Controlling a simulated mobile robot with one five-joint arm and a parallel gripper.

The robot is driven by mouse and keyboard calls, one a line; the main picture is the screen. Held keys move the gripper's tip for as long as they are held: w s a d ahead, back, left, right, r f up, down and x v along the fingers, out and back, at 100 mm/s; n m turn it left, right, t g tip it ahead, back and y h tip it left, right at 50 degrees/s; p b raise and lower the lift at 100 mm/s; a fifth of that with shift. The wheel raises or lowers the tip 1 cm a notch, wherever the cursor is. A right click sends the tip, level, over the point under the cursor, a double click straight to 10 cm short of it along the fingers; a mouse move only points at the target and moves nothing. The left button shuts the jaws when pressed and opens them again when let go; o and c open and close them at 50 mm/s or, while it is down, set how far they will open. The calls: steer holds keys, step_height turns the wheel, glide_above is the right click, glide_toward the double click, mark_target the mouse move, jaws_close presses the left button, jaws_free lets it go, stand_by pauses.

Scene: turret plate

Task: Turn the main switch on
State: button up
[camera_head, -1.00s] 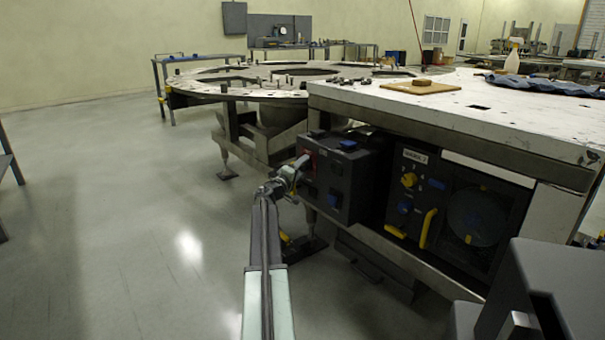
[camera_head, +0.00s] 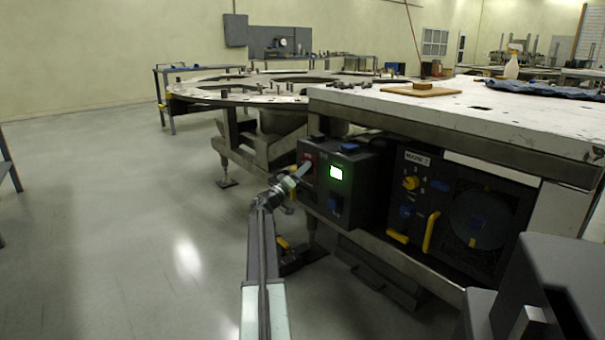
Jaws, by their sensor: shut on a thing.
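The main switch (camera_head: 309,168) is a red part on the left face of a dark control box (camera_head: 352,195) under the white table. My gripper (camera_head: 302,170) is at the switch, at the end of my arm reaching up from the bottom of the view. It is shut on the switch, though its fingers are small and the handle is mostly hidden behind them. A bright greenish-white indicator (camera_head: 336,172) glows on the front of the box.
The floor (camera_head: 120,220) at left is clear.

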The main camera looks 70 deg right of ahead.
steer(key=o, duration=1.4)
steer(key=b+v, duration=0.2)
steer(key=v, duration=0.5)
steer(key=shift+a+f, duration=0.1)
steer(key=shift+a, duration=0.25)
